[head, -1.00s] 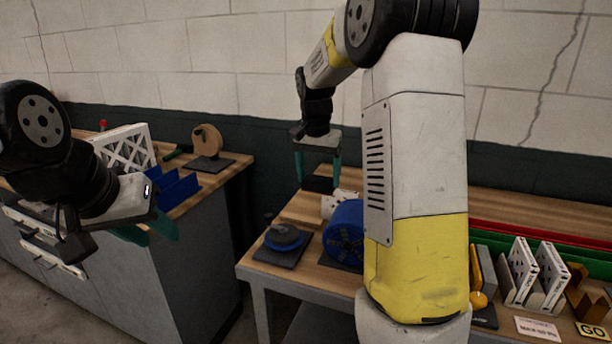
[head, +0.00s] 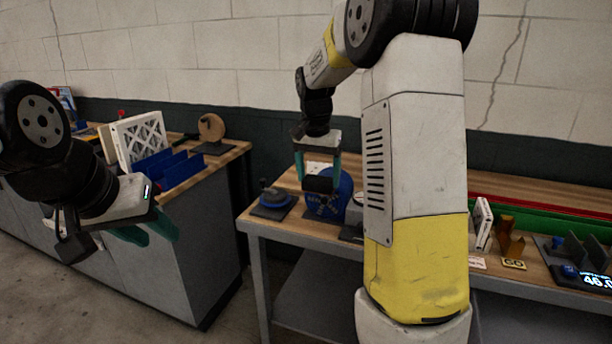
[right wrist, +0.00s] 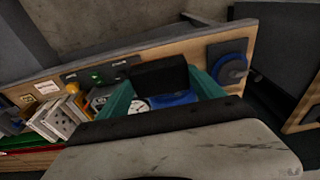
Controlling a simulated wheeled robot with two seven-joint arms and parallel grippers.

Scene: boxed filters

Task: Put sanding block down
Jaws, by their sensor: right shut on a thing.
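My right gripper (head: 318,181) is shut on the sanding block (head: 317,185), a dark, nearly black block between its teal fingers. It hangs above the left part of the right-hand bench (head: 290,229), in front of a blue round thing (head: 341,190). In the right wrist view the sanding block (right wrist: 158,75) shows between the fingertips (right wrist: 160,84), with the bench top below it. I cannot tell exactly how high it is held. My left gripper (head: 149,233) is open and empty, in front of the left cabinet.
A blue disc on a dark base (head: 273,202) sits near the bench's left end. A dial gauge (right wrist: 138,107) is close to the block. White-framed filters (head: 481,222) and a green rail (head: 560,228) are further right. A gap separates the bench from the left cabinet (head: 190,275).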

